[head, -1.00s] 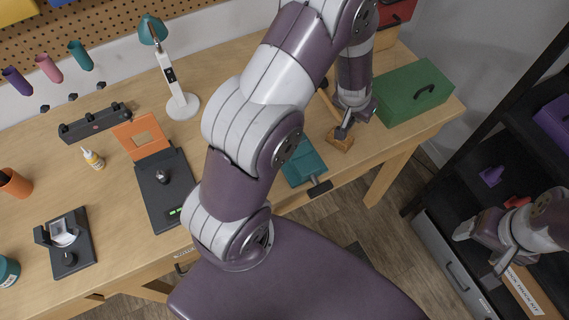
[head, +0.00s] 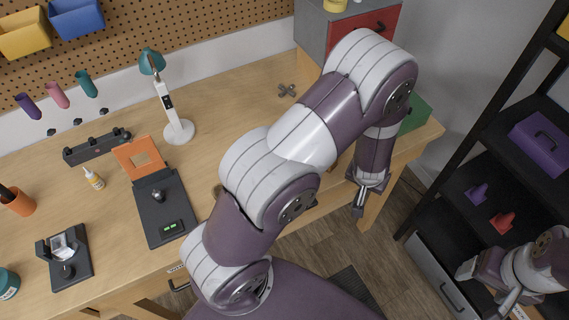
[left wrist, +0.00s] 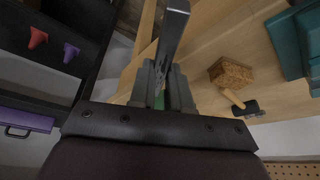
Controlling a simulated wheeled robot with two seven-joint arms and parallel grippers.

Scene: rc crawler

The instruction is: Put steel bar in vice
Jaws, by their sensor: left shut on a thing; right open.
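My left gripper (head: 365,188) is shut on the steel bar (left wrist: 171,35), a flat grey metal strip. In the left wrist view the bar sticks out beyond the gripper's fingers (left wrist: 165,85). In the head view the gripper hangs past the workbench's front edge, above the floor. A teal body (left wrist: 289,45), apparently the vice, is partly visible at the right of the left wrist view, apart from the bar. My arm hides it in the head view. My right gripper (head: 486,283) is open at the lower right, by the shelf.
A brown block (left wrist: 230,73) and a wooden-handled tool (left wrist: 232,98) lie on the bench near the vice. A black shelf (head: 450,190) stands at right. A lamp (head: 178,130) and black-and-orange device (head: 165,210) occupy the left.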

